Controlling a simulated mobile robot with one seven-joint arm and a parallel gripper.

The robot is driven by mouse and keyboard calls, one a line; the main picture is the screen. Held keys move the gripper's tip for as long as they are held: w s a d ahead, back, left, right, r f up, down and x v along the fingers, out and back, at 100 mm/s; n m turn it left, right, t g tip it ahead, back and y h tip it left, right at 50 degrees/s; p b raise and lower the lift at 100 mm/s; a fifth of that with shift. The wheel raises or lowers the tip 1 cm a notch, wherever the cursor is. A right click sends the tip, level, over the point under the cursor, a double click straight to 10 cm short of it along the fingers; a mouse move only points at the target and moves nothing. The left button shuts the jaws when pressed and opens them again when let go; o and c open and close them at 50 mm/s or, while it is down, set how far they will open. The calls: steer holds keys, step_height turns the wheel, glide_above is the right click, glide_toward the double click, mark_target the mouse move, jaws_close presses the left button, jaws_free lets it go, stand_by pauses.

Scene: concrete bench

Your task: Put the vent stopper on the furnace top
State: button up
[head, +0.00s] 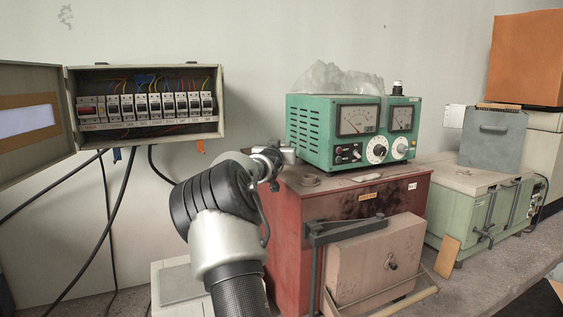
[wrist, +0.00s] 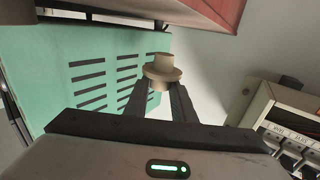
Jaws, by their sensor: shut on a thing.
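The vent stopper (wrist: 162,70), a small beige plug with a wide flange, is between the fingertips of my gripper (wrist: 162,90) in the wrist view. My gripper is shut on it. In the head view my gripper (head: 284,156) is above the left part of the red furnace's top (head: 335,183), in front of the green meter box; I cannot make out the stopper clearly there. A small round grey-brown ring (head: 310,180) lies on the furnace top, just right of and below my gripper. The furnace's red edge (wrist: 215,10) also shows in the wrist view.
A green meter box (head: 350,130) with a clear plastic bag (head: 338,78) on it stands at the back of the furnace top. A pale flat piece (head: 370,177) lies in front of it. An open fuse box (head: 145,102) hangs on the wall at left.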

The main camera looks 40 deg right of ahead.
steer(key=shift+f, duration=2.3)
steer(key=shift+f, duration=0.2)
steer(key=o, duration=1.1)
steer(key=shift+r, duration=0.1)
steer(key=shift+c, duration=0.2)
